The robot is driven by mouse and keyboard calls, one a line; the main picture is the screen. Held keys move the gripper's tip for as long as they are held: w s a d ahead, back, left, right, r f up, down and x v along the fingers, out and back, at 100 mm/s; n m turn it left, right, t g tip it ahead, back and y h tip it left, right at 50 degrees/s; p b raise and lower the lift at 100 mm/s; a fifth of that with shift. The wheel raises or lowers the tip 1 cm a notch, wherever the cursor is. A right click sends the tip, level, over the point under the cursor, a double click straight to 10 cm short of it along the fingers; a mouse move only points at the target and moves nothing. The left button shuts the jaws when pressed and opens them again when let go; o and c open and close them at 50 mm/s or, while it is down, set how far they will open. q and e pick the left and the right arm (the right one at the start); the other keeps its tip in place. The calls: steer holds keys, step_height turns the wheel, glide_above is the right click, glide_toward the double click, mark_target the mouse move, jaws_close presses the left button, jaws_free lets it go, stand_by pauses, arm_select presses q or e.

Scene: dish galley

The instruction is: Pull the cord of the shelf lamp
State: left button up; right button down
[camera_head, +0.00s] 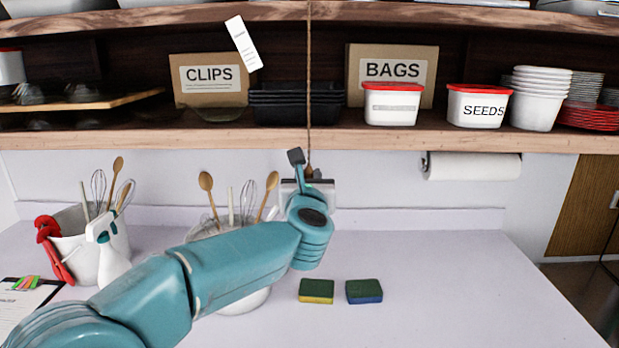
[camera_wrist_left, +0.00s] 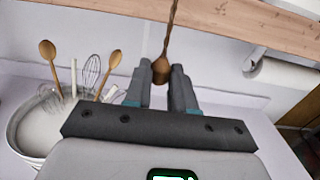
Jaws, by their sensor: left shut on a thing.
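The lamp cord (camera_head: 309,75) is a thin brown rope that hangs straight down in front of the shelves. A brown wooden knob sits at its lower end; it shows in the left wrist view (camera_wrist_left: 161,68), below the cord (camera_wrist_left: 171,28). My left gripper (camera_head: 308,170) reaches up from the left, and its dark fingers (camera_wrist_left: 162,74) are shut on the knob, one on each side. In the head view my own arm and fingers hide most of the knob. The lamp itself is not in view. My right gripper is not in view.
The lower shelf edge (camera_head: 450,140) runs just above my left gripper. White tubs of utensils (camera_head: 245,300) stand below and left. Two sponges (camera_head: 316,290) (camera_head: 364,291) lie on the counter (camera_head: 450,270). A paper roll (camera_head: 475,166) hangs at right. The counter's right side is clear.

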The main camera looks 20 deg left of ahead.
arm_select(q)
steer(key=shift+f+b, duration=0.55)
steer(key=shift+f, duration=0.1)
steer(key=shift+r, duration=0.15)
steer(key=shift+r+p, duration=0.3)
steer(key=shift+r, duration=0.15)
steer(key=o, duration=1.1)
steer(key=shift+w+f, duration=0.1)
steer(key=shift+w, duration=0.05)
steer(key=shift+c, duration=0.2)
